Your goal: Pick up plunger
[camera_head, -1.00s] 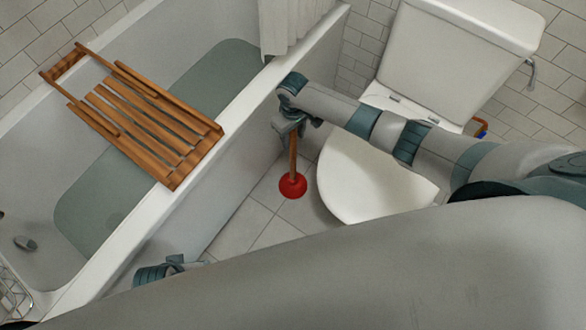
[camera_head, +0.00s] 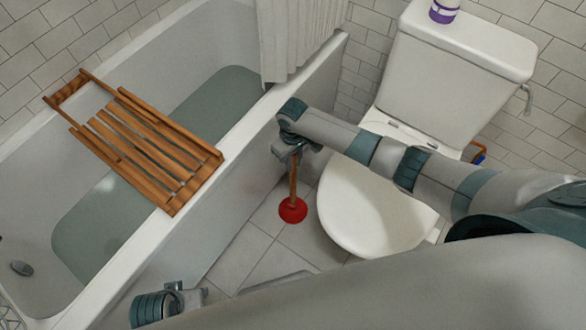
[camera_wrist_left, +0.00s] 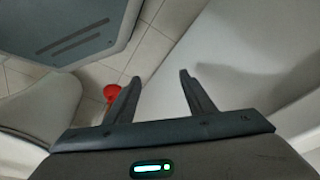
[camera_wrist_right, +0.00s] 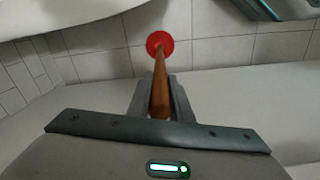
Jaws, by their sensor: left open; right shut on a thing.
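The plunger has a red rubber cup (camera_head: 292,210) and a wooden handle (camera_head: 293,182). It hangs roughly upright between the bathtub and the toilet. My right gripper (camera_head: 289,150) is shut on the upper part of the handle. In the right wrist view the handle (camera_wrist_right: 160,88) runs between the closed fingers, with the red cup (camera_wrist_right: 159,42) at its far end. Whether the cup touches the floor is hard to tell. My left gripper (camera_head: 190,297) is low beside the tub, open and empty. In the left wrist view its fingers (camera_wrist_left: 158,95) are apart, with the red cup (camera_wrist_left: 112,93) beyond them.
The bathtub (camera_head: 245,128) with a wooden rack (camera_head: 150,140) across it stands at the left. The toilet (camera_head: 365,205) is close to the right of the plunger, under my right arm. A purple-labelled container (camera_head: 444,11) is on the tank. Tiled floor (camera_head: 245,250) is clear in front.

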